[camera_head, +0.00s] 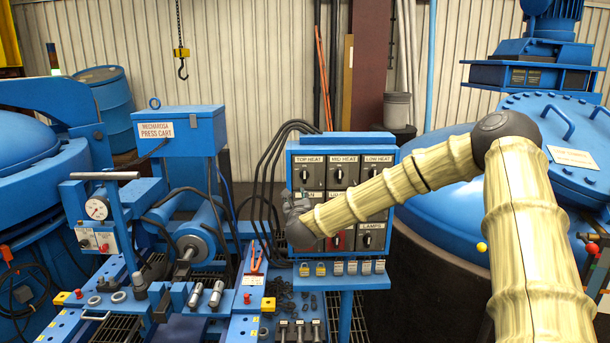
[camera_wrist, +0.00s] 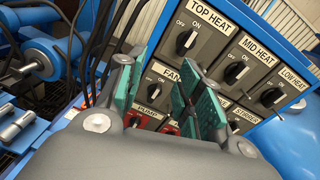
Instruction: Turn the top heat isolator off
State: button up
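The top heat isolator (camera_head: 304,174) is a black rotary knob on a grey plate at the upper left of the blue switch panel. It shows large in the wrist view (camera_wrist: 186,42), below its TOP HEAT label, with on and off markings.
The mid heat (camera_head: 340,174) and low heat (camera_head: 377,172) switches sit to the right, with the lamps switch (camera_head: 367,240) lower down. Black cables (camera_head: 262,165) run along the panel's left side. The press cart (camera_head: 180,130) stands to the left.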

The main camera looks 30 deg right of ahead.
aim_at(305, 172)
jog(key=d+r+m+h, duration=0.2)
jog(key=d+r+m, duration=0.1)
jog(key=d+r, duration=0.15)
jog(key=p+x, duration=0.1)
jog(key=x, duration=0.2)
jog(key=p+x, duration=0.1)
jog(key=x, duration=0.3)
jog(key=p+x, duration=0.2)
jog(key=x, duration=0.1)
jog(key=shift+w+a+f, duration=0.15)
jog(key=shift+w+f, duration=0.15)
jog(key=shift+w, duration=0.1)
grip_shut()
